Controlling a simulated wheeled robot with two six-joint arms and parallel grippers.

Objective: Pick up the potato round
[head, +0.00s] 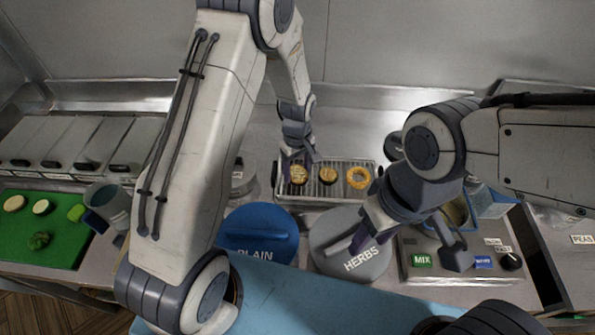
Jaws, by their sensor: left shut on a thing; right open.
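A golden, breaded round (299,176), which looks like the potato round, is at the left end of a wire rack (316,193). My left gripper (297,160) reaches down over it from behind and is shut on it. The fingers cover part of its far side, and I cannot tell whether it is clear of the rack. A browner round (328,176) and a golden ring (358,178) lie to its right on the rack. My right gripper (415,243) is open and empty above the grey HERBS lid and the control panel.
A blue PLAIN lid (258,232) and a grey HERBS lid (340,262) stand in front of the rack. A MIX panel (440,275) is at right. A green board (30,255) with vegetable pieces and a cup (110,205) are at left.

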